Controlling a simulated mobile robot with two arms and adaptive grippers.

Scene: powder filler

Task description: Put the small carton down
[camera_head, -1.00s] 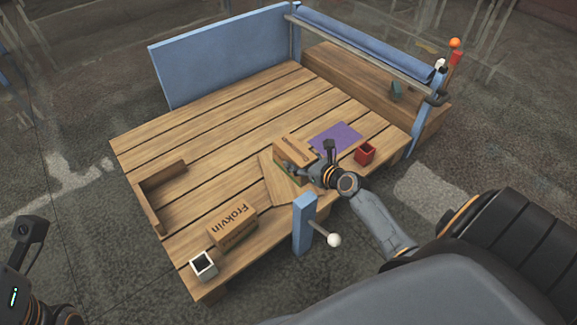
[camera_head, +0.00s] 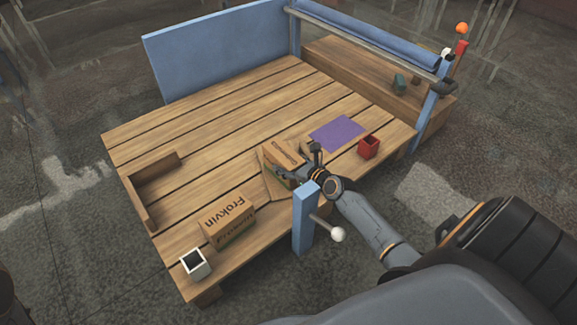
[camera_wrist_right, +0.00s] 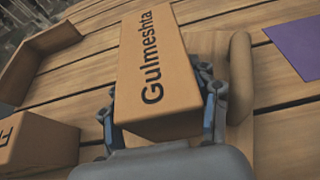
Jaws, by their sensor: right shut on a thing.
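The small carton (camera_head: 284,157) is brown cardboard. It reads "Gulmeshta" in the right wrist view (camera_wrist_right: 158,65). My right gripper (camera_head: 297,178) is shut on it, with one finger on each side in the right wrist view (camera_wrist_right: 160,118). The carton is over or on an angled wooden board (camera_head: 268,188) near the table's front edge. I cannot tell whether its underside touches the board. My left gripper is not in view.
A larger "Frokvin" carton (camera_head: 229,217) and a white open box (camera_head: 195,263) stand to the left. A wooden corner stop (camera_head: 140,203) lies farther left. A purple mat (camera_head: 338,133) and red box (camera_head: 369,146) are to the right. A blue post (camera_head: 304,220) rises in front.

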